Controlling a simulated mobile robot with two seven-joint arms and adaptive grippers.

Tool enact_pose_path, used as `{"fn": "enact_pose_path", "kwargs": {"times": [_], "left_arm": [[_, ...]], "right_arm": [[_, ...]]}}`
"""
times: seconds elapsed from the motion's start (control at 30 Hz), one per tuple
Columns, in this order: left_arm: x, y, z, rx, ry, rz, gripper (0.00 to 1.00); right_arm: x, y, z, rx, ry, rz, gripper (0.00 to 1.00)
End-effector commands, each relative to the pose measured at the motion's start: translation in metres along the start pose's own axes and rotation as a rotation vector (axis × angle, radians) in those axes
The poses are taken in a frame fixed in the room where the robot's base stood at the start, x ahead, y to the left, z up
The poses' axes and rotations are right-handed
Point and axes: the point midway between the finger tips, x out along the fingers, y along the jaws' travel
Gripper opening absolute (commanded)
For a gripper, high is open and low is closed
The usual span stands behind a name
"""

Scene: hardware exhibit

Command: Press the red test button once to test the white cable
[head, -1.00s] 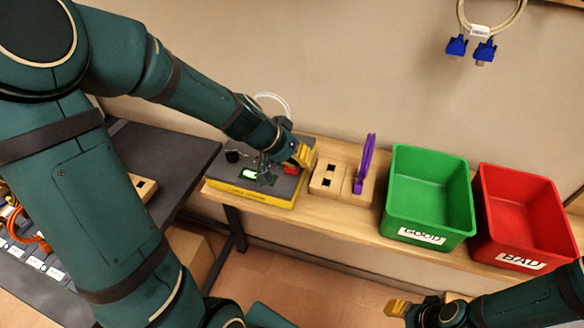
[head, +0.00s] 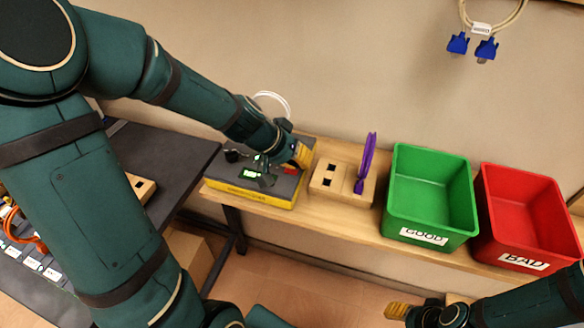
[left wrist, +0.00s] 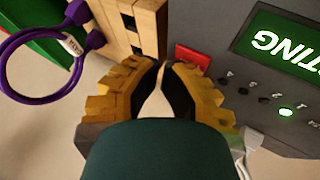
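The cable tester (head: 255,197), a dark box with a yellow base, stands on the wooden shelf. Its red button (left wrist: 193,56) shows beside my left fingertips in the left wrist view; whether they touch is unclear. The tester's green screen (left wrist: 285,38) reads "...TING", partly cut off, and one green light (left wrist: 286,112) is lit below it. The white cable (head: 273,98) arcs behind the tester, partly hidden by my left arm. My left gripper (left wrist: 163,66) has its fingertips together, with nothing held, over the tester. My right gripper (head: 396,311) is at the lower right, its fingers mostly unclear.
A wooden block with sockets (head: 340,187) and a purple cable (head: 366,163) stand right of the tester. A green GOOD bin (head: 402,212) and a red BAD bin (head: 510,246) are farther right. A blue-ended cable (head: 472,45) hangs on the wall. A dark table (head: 170,160) stands left.

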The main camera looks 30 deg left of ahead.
Motion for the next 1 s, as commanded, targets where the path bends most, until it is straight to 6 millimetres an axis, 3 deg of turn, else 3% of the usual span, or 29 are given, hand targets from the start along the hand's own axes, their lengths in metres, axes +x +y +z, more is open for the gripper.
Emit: {"fn": "enact_pose_path", "kwargs": {"times": [1.0], "left_arm": [[-0.012, 0.007, -0.007, 0.000, 0.000, 0.000, 0.00]], "right_arm": [[-0.009, -0.004, -0.001, 0.000, 0.000, 0.000, 0.47]]}}
